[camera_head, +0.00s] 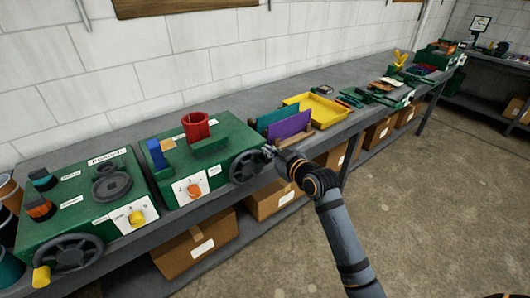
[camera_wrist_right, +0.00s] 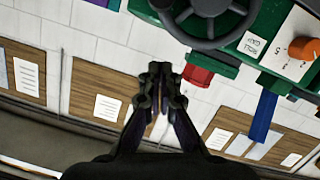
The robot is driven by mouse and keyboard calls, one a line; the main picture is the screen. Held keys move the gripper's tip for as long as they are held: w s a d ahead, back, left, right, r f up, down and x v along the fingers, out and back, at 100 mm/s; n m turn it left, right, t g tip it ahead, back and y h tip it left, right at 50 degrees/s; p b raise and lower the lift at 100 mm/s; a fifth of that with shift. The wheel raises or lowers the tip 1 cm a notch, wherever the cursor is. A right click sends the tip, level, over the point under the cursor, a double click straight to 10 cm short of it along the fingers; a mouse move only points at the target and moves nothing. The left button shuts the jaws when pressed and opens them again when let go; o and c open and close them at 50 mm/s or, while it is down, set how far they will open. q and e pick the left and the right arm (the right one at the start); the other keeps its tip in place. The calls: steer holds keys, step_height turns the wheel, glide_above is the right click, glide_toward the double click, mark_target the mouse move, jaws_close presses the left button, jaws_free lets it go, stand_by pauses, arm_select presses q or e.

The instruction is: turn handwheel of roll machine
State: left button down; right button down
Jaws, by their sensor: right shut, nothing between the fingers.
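The roll machine is a green box (camera_head: 225,142) on the bench, with a red cup-like part on top and an orange knob on its white front plate. Its dark spoked handwheel (camera_head: 247,167) is at the front right corner; it also shows at the top of the right wrist view (camera_wrist_right: 208,42), next to a "ROLL" label. My right gripper (camera_head: 269,151) is beside the wheel's right upper rim, shut and empty. In the wrist view its fingers (camera_wrist_right: 160,72) are together, apart from the wheel in the picture; whether they touch it I cannot tell. My left gripper is not seen.
Another green machine (camera_head: 40,228) with its own handwheel (camera_head: 72,253) and yellow handle stands at left. Purple and blue sheets (camera_head: 290,127) and a yellow tray (camera_head: 318,110) are just right of the roll machine. Cardboard boxes (camera_head: 195,245) sit beneath. Floor at right is clear.

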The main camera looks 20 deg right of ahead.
mark_target(265, 159)
steer(key=w+f, duration=0.2)
steer(key=w+f+p, duration=0.1)
steer(key=w+f, duration=0.1)
steer(key=w, duration=0.1)
steer(key=shift+a, duration=0.15)
steer(key=shift+d+f, duration=0.2)
steer(key=shift+f, duration=0.2)
